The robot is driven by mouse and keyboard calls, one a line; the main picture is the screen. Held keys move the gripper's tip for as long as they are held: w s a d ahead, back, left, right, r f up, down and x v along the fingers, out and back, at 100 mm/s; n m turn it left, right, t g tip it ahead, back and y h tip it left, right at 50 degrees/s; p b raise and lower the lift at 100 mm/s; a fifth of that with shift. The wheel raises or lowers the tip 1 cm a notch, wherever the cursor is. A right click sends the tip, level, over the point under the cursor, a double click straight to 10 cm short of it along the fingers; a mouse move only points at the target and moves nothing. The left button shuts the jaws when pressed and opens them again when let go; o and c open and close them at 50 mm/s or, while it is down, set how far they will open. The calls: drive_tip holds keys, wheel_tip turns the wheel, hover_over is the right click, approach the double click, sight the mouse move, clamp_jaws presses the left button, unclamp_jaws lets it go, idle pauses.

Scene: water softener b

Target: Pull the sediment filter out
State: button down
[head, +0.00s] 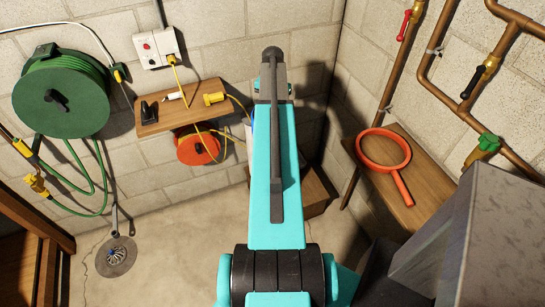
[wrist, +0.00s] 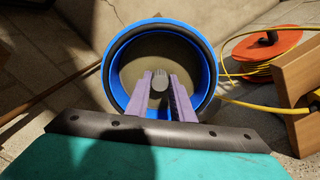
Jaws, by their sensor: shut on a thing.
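In the wrist view a round blue housing (wrist: 212,80) stands open at the top, with a dark ring inside its rim. The sediment filter (wrist: 160,80) shows as a small grey ridged piece at the middle of the opening; a dull beige-brown surface surrounds it inside the housing. My gripper (wrist: 161,84) reaches into the opening with its two purple fingers and is shut on the grey piece. How deep the filter sits is hard to tell. In the head view my arm hides the gripper and most of the housing.
A wooden shelf (head: 178,118) with plugs and an orange cable reel (head: 197,147) is left of my arm. A red ring wrench (head: 383,160) lies on a wooden bench (head: 420,200) at right, near copper pipes (head: 390,85). A cardboard box (head: 315,190) stands behind my arm.

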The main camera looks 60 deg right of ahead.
drive_tip(key=shift+r, duration=0.25)
drive_tip(key=c, duration=1.5)
unclamp_jaws()
drive_tip(key=shift+o, duration=0.2)
wheel_tip(320, 180, up, 14)
drive_tip(key=b, duration=0.3)
drive_tip(key=shift+f, duration=0.1)
